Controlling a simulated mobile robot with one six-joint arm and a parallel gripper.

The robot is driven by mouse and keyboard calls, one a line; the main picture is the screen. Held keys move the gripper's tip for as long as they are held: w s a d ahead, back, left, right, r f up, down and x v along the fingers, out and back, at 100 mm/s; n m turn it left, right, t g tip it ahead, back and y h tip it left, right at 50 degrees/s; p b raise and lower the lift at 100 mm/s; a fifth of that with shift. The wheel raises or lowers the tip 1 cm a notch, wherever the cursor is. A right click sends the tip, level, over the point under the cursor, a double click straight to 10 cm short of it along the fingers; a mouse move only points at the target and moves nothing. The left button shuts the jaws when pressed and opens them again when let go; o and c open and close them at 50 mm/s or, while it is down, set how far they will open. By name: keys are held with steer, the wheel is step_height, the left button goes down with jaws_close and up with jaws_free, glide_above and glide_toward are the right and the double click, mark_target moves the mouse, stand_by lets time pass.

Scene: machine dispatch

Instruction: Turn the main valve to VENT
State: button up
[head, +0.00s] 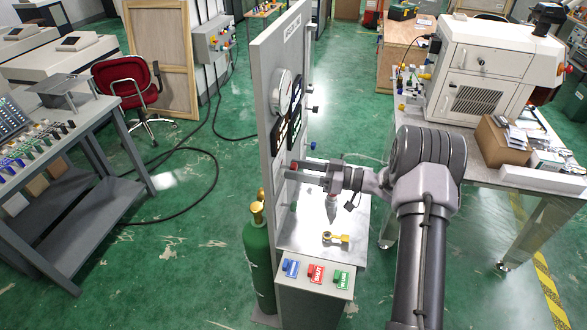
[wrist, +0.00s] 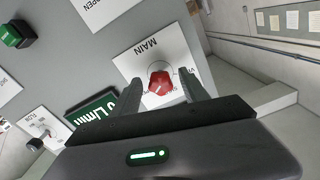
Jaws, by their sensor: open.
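The main valve is a red knob (wrist: 160,84) on a white plate marked MAIN, which appears upside down in the wrist view. Small lettering around the knob is partly covered and unreadable, so I cannot tell its setting. My gripper (wrist: 161,76) is open, with one finger on each side of the knob in the picture. I cannot tell whether either finger touches it. In the head view, my gripper (head: 291,170) reaches left to the face of the upright grey panel (head: 264,100), and the knob is not clearly visible there.
In the wrist view, a FLOW plate (wrist: 42,128) with a knob, a green display (wrist: 92,112) and a green button (wrist: 17,33) lie left. In the head view, a bench (head: 345,215) bears a yellow fitting (head: 336,238). A green cylinder (head: 259,260) stands beside the panel.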

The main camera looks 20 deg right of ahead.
steer(key=shift+w+a, duration=0.3)
steer(key=shift+a, duration=0.25)
jaws_close()
